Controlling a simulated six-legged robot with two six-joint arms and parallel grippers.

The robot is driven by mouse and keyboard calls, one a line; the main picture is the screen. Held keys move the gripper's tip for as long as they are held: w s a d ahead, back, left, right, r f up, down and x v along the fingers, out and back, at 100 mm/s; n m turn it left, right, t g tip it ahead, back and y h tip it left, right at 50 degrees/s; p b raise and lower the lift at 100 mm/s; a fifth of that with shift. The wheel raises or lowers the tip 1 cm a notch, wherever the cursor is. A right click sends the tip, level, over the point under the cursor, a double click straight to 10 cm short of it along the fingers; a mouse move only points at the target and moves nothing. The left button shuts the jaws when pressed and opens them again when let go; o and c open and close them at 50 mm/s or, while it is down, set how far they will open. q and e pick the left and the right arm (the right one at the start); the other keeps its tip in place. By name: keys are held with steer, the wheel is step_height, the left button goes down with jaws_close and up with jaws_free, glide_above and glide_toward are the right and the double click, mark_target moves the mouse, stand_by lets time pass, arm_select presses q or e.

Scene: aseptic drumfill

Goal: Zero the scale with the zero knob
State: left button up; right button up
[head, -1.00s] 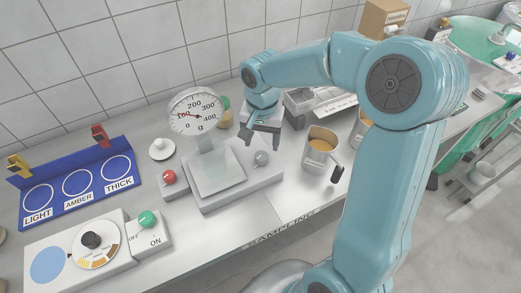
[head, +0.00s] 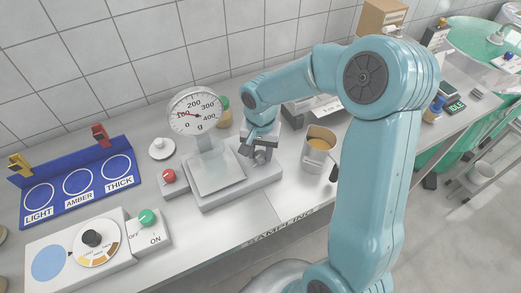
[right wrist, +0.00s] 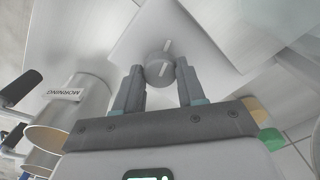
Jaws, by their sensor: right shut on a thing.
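The scale (head: 236,186) stands on the steel bench, with a flat square pan and a round white dial (head: 196,111) behind it. The dial's red needle points near the 100 mark. My right gripper (head: 255,154) is at the right part of the scale base, shut on the grey zero knob (head: 262,155). In the right wrist view the round knob (right wrist: 160,68), with a light line across its face, sits between the two fingertips (right wrist: 159,80). The pan looks empty. My left gripper is not in view.
A labelled cup (head: 317,152) of amber liquid stands just right of the scale. A red button (head: 169,176) and a small white lidded dish (head: 161,148) are to its left.

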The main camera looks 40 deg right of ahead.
steer(key=shift+n, duration=0.3)
steer(key=shift+n+b, duration=0.4)
steer(key=shift+n, duration=0.6)
steer(key=n, duration=0.2)
steer(key=shift+n, duration=0.3)
steer(key=n, duration=0.5)
steer(key=shift+n+b, duration=0.3)
steer(key=shift+b, duration=0.1)
steer(key=n, duration=0.5)
steer(key=shift+r, duration=0.1)
steer(key=n+p, duration=0.1)
steer(key=n, duration=0.4)
steer(key=shift+n, duration=0.4)
steer(key=o, duration=1.1)
steer(key=shift+c, duration=0.2)
